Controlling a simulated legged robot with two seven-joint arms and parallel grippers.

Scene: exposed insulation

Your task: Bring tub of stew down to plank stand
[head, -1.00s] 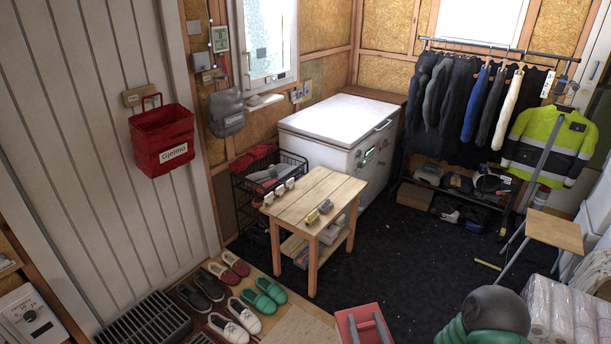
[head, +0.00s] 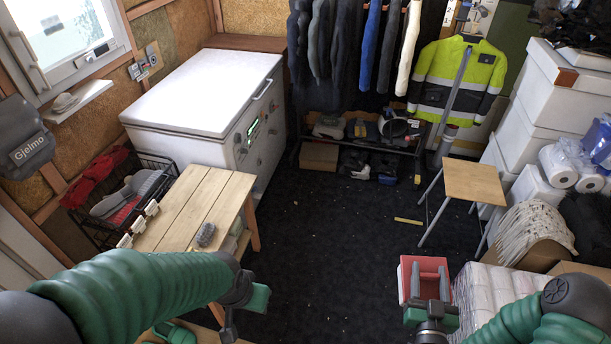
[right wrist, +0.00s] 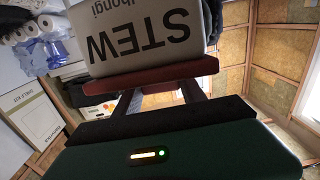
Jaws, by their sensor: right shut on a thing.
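The tub of stew shows from above as a red lid with a pale edge (head: 408,266). In the right wrist view its pale wall (right wrist: 140,38) reads "STEW" upside down, with the red lid (right wrist: 150,76) below. My right gripper (head: 430,282) is shut on the tub at its lid, and the tub is held over the dark floor. The plank stand (head: 185,195), a small wooden table, is left of centre, well apart from the tub. My left gripper (head: 236,318) is near the stand's front right; its fingers are too unclear to judge.
A grey brush (head: 206,235) lies on the stand, with small white tags along its left edge. A white chest freezer (head: 200,95) stands behind it. A wooden stool (head: 474,184) and wrapped paper rolls (head: 490,290) are at right. The dark floor (head: 335,240) between is mostly clear.

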